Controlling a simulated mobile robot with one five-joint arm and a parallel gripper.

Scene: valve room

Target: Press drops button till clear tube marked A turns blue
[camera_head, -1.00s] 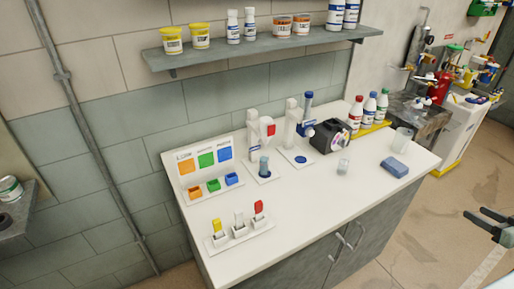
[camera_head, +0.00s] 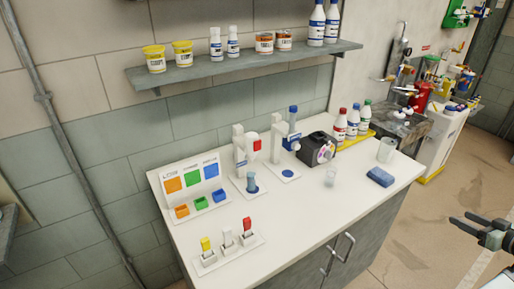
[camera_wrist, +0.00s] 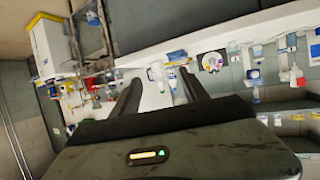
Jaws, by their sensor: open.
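Two white dispenser stands sit at the back of the white counter (camera_head: 300,210). The left stand (camera_head: 239,150) has a red part (camera_head: 257,145) on its head and a small blue-tinted tube (camera_head: 252,183) below it. The right stand (camera_head: 277,145) has a blue-capped tube (camera_head: 292,118) and a blue disc at its foot. I cannot read a letter A or a drops label at this size. My gripper (camera_head: 462,222) is open and empty, right of the counter and well away from the stands. In the wrist view its two fingers (camera_wrist: 160,88) are spread apart.
A black device (camera_head: 318,150), a clear cup (camera_head: 331,177), a beaker (camera_head: 386,150) and a blue sponge (camera_head: 380,177) stand on the counter's right half. A shelf (camera_head: 240,65) with bottles hangs above. Floor is free at right.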

